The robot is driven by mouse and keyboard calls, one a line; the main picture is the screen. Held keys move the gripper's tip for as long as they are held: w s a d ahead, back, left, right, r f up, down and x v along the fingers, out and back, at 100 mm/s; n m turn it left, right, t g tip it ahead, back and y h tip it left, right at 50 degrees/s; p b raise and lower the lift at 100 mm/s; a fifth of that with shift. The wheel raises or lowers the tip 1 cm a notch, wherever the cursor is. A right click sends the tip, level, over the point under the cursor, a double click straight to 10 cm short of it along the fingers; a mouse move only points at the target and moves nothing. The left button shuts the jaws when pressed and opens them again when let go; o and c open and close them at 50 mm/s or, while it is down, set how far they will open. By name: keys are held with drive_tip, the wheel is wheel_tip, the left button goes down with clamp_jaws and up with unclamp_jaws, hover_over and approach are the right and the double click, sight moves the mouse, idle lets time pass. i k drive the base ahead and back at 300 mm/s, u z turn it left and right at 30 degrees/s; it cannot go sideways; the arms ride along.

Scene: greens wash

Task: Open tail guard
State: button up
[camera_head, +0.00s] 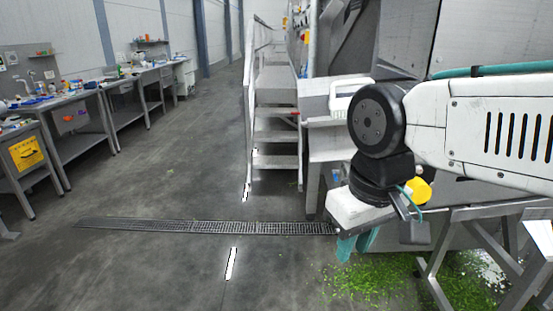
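My gripper (357,246) hangs at the end of the white arm on the right, with its teal fingers pointing down. The fingers overlap in this view, so their opening is unclear. I see nothing held below them. No part can be surely told as the tail guard. A grey metal housing (318,100) with a white-framed part (345,88) stands behind my wrist, partly hidden by it. The gripper is in front of and below this housing, seemingly apart from it.
Metal steps (275,137) with a railing (248,95) stand left of the housing. A floor drain (200,226) crosses the floor. Green scraps (375,285) lie below the gripper beside a metal stand (440,262). Workbenches (70,98) line the left; the floor between is clear.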

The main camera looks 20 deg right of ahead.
sight(347, 164)
drive_tip(key=u, duration=1.2)
drive_tip(key=i, duration=1)
drive_tip(key=z, duration=2.1)
drive_tip(key=i, duration=0.5)
drive_tip(key=z, duration=0.05)
